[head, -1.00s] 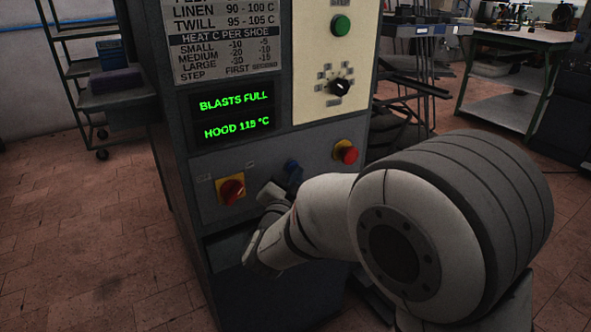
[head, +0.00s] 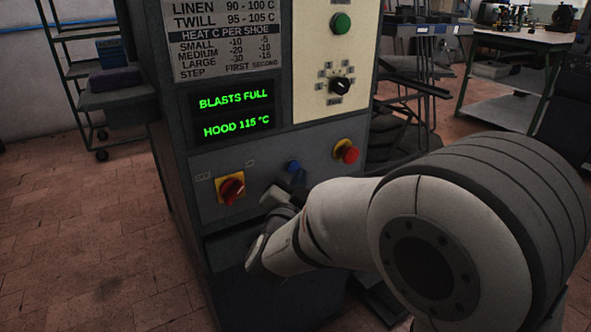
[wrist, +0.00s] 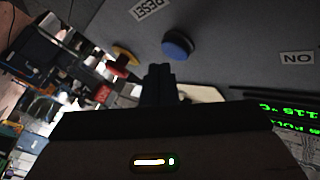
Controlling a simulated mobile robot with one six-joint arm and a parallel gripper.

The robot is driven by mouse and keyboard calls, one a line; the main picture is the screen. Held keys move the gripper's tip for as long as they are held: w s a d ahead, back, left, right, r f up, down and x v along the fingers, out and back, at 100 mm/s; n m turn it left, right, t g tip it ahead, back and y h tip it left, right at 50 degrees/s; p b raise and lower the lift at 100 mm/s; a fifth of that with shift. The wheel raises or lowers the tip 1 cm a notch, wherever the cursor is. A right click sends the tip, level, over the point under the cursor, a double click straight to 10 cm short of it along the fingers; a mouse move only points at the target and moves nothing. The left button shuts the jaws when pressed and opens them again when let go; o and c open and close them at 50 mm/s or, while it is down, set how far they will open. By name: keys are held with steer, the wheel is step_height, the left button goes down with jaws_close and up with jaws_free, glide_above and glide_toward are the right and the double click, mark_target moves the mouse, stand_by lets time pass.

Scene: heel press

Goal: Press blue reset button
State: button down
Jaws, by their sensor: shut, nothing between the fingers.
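The blue reset button (head: 292,166) is on the grey lower panel of the press, between a red rotary switch and a red mushroom button. In the wrist view the round blue button (wrist: 177,45) stands out from the panel beside a partly cut-off "RESET" label (wrist: 152,8). My gripper (head: 299,181) is in front of the panel, just below the button in the head view. In the wrist view my dark gripper fingers (wrist: 158,72) are shut together and empty, with their tips close to the button. A small gap shows there; I see no contact.
The red rotary switch (head: 231,188) on a yellow plate is left of the button. The red mushroom button (head: 346,151) is to its right. Above, a green-lettered display (head: 235,114) reads "BLASTS FULL" and "HOOD 115 °C". A green button (head: 341,23) and black selector (head: 341,86) sit higher.

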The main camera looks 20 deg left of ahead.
steer(key=s+d+b, duration=0.1)
steer(key=s+d, duration=0.2)
steer(key=shift+s+d, duration=0.15)
steer(key=shift+d, duration=0.25)
stand_by(0.8)
steer(key=w+d+r+n+g+y+p, duration=0.1)
steer(key=d+r+n+g+y+p, duration=0.4)
steer(key=d+r+p, duration=1.05)
steer(key=s+d+r+g+h+p, duration=0.3)
steer(key=s+d+g+p, duration=0.3)
steer(key=s+d+p, duration=0.1)
steer(key=s+d+r+n+g+h+p, duration=0.1)
steer(key=s+d+r+g+h+p, duration=0.2)
steer(key=s+d+g+p, duration=0.3)
steer(key=s+d+r+p, duration=0.1)
steer(key=s+p, duration=0.3)
steer(key=s, duration=0.1)
steer(key=shift+s+d+r+n, duration=0.2)
steer(key=shift+s+d+n, duration=0.05)
steer(key=shift+d+n, duration=0.1)
